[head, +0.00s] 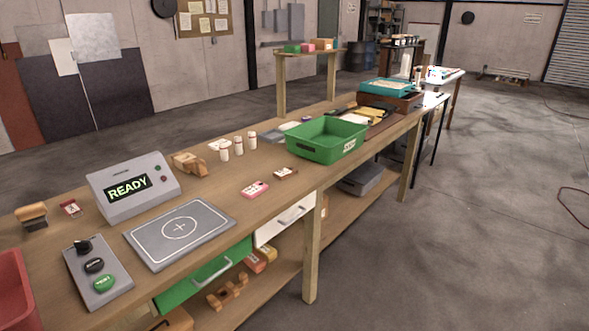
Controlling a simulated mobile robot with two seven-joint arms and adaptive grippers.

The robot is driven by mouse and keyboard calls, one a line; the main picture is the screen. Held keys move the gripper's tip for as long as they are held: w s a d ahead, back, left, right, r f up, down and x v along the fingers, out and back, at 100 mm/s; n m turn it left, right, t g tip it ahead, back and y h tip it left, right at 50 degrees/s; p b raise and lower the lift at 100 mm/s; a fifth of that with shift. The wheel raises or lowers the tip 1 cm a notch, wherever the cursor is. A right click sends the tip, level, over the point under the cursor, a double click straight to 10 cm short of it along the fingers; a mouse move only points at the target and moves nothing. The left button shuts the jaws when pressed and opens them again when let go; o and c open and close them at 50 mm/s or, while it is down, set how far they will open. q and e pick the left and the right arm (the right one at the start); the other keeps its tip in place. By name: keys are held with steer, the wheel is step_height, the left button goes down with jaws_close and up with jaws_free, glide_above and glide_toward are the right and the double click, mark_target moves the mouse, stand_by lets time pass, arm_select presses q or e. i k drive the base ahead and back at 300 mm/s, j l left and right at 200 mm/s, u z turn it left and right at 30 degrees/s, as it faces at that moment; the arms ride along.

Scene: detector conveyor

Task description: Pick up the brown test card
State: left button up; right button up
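A small flat brown card (286,173) with a light patch on it lies on the wooden workbench (225,202), in front of the green bin. It looks like the brown test card, but it is too small to read. A pink card (254,189) with markings lies just to its left and nearer. Neither of my grippers is in view.
A grey device (133,186) reading "READY" stands on the left, with a grey plate (180,232) and button panel (98,272) before it. A green bin (327,139), several white bottles (238,146) and a wooden item (189,161) stand near the cards. An open green drawer (205,277) is below.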

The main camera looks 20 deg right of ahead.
mark_target(289, 171)
steer(key=i+l, duration=0.15)
steer(key=l, duration=0.2)
steer(key=i+l, duration=0.2)
steer(key=l, duration=0.2)
steer(key=i+l, duration=0.15)
steer(key=l, duration=0.2)
steer(key=i+l, duration=0.15)
steer(key=l, duration=0.25)
steer(key=i+l, duration=0.2)
steer(key=l, duration=0.15)
